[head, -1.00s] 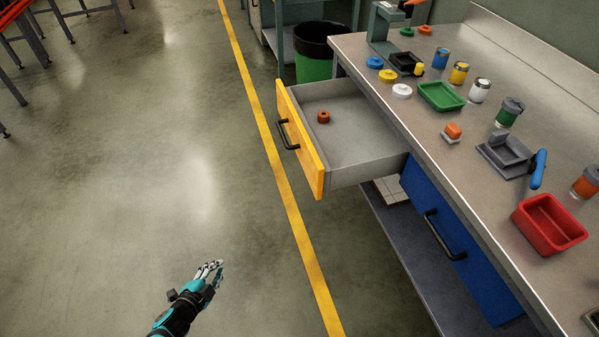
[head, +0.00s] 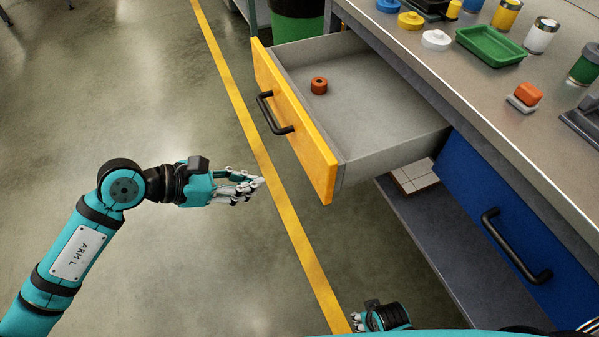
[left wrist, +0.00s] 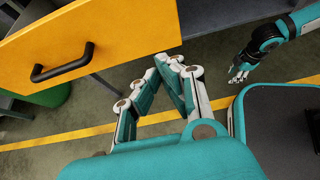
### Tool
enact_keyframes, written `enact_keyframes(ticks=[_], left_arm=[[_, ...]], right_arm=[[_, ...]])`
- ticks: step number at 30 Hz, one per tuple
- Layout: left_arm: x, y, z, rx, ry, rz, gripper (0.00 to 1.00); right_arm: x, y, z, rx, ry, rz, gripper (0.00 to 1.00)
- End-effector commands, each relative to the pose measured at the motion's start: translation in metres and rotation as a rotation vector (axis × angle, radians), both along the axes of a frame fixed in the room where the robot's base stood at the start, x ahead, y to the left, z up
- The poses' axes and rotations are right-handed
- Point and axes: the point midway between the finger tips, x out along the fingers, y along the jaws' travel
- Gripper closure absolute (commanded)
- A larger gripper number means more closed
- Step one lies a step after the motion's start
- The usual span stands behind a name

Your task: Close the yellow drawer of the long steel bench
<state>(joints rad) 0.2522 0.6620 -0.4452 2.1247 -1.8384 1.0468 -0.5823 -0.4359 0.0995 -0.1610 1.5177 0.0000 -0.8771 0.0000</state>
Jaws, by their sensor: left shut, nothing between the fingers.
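The yellow drawer (head: 292,118) of the steel bench (head: 480,104) stands pulled out, its black handle (head: 270,115) facing left. A small orange-brown ring-shaped part (head: 319,86) lies inside it. The drawer front also shows at upper left in the left wrist view (left wrist: 110,35). My left gripper (head: 258,185) is shut and empty, to the left of the drawer front's near end and apart from it. Its fingertips show in the left wrist view (left wrist: 172,64). My right gripper (head: 358,320) is partly visible at the bottom edge and also shows in the left wrist view (left wrist: 238,75); its jaws are unclear.
A blue drawer (head: 500,235) with a black handle sits shut to the right. A lower shelf (head: 420,235) runs below. A green bin (head: 297,25) stands behind the yellow drawer. Trays and jars stand on the bench top.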

Motion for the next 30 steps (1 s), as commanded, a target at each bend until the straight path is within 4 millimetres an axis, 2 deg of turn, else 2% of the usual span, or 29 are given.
enact_keyframes(ticks=[11, 15, 21, 30], left_arm=[[0.022, -0.068, -0.039, -0.008, 0.003, 0.001, 1.0], [0.028, -0.088, -0.038, -0.007, 0.001, 0.001, 1.0], [0.033, -0.103, -0.039, -0.005, 0.003, 0.001, 1.0], [0.034, -0.104, -0.04, -0.004, 0.003, 0.002, 1.0]], right_arm=[[0.004, 0.001, 0.005, 0.001, -0.006, 0.0, 0.62], [0.002, 0.0, 0.004, 0.0, -0.003, 0.0, 0.62], [0.001, 0.0, 0.002, -0.001, -0.002, 0.0, 0.62], [0.002, 0.0, 0.001, 0.0, -0.003, 0.0, 0.62]])
